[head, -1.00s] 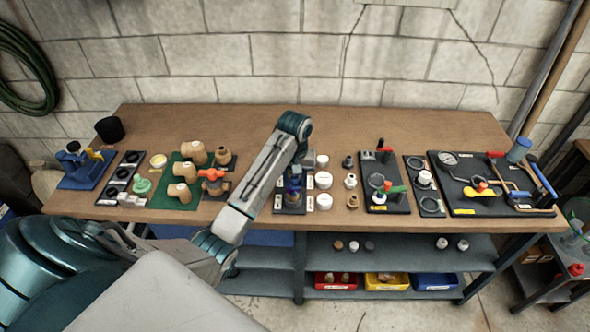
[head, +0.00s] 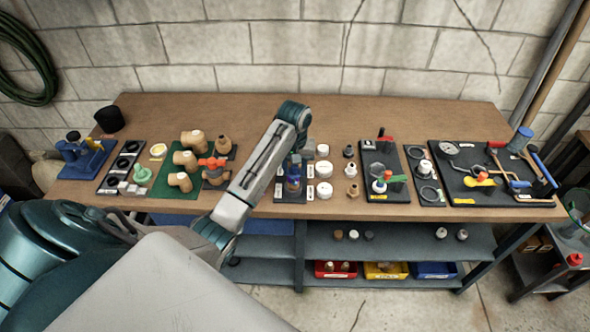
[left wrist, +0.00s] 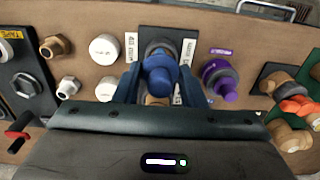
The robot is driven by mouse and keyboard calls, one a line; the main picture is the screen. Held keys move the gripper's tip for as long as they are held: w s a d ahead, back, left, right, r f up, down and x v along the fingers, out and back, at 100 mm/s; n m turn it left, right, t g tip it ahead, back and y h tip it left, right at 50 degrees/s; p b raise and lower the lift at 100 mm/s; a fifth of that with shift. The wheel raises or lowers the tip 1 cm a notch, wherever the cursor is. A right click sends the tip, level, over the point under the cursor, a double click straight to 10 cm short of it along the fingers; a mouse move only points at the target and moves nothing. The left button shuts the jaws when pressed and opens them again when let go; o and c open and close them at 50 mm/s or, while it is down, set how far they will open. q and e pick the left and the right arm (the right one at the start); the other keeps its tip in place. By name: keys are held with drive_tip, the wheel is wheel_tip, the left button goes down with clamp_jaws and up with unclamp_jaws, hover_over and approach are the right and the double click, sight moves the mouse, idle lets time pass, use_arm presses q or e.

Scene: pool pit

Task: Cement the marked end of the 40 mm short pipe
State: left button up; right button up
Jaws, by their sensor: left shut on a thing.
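My left gripper (left wrist: 160,88) is shut on a blue, round-topped piece (left wrist: 160,72), with one finger on each side of it. This piece is over a dark board (head: 290,195) with white labels. In the head view the gripper is mostly hidden behind my forearm, and a small blue and purple shape (head: 293,182) shows there. White round pieces (head: 324,169) stand beside the labels; they also show in the left wrist view (left wrist: 104,49). I cannot tell which one is the 40 mm short pipe, and no marked end is readable. My right gripper is not in view.
A purple-topped container (left wrist: 218,76) stands close beside the gripper. Tan fittings (head: 186,160) and an orange-handled valve (head: 213,165) are to the left. Tool boards (head: 440,190) are to the right. The back of the bench (head: 400,112) is clear.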

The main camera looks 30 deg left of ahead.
use_arm(q)
drive_tip(key=shift+w, duration=0.2)
drive_tip(key=shift+w+d, duration=0.45)
drive_tip(key=shift+w, duration=0.1)
drive_tip(key=shift+w, duration=0.1)
drive_tip(key=shift+w, duration=0.3)
drive_tip(key=shift+w, duration=0.1)
drive_tip(key=shift+w+a, duration=0.75)
drive_tip(key=shift+w, duration=0.35)
